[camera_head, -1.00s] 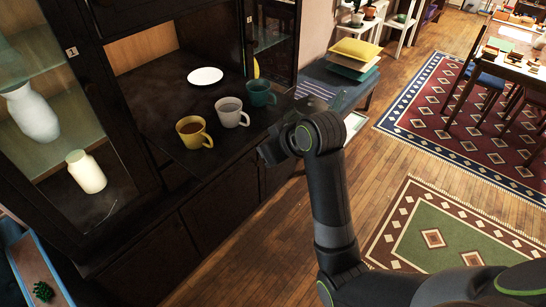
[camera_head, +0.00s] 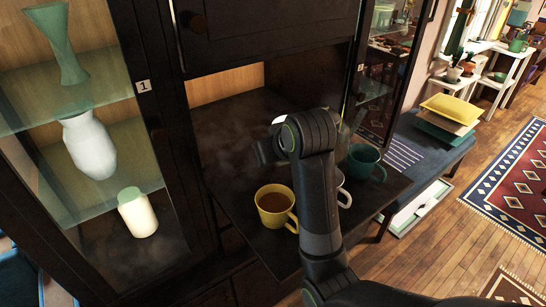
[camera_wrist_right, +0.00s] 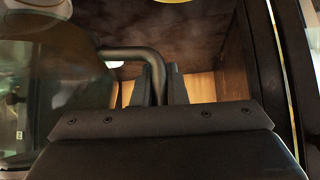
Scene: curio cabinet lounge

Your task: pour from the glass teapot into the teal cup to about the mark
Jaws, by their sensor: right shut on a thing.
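The teal cup (camera_head: 366,163) stands upright on the dark fold-down shelf (camera_head: 235,185), at its right side; its inside and any mark cannot be made out. My right gripper (camera_wrist_right: 163,88) is shut on the dark curved handle of the glass teapot (camera_wrist_right: 70,75), whose clear body fills the left of the right wrist view. How much liquid it holds is unclear. In the head view my right arm hides the gripper and most or all of the teapot, left of the teal cup. My left gripper is not in view.
A yellow cup (camera_head: 273,207) with brown liquid stands at the shelf's front. A grey cup (camera_head: 344,192) and a white plate (camera_head: 279,119) are partly behind my arm. The cabinet's glass door (camera_head: 95,130) is at left, a blue bench (camera_head: 425,145) at right.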

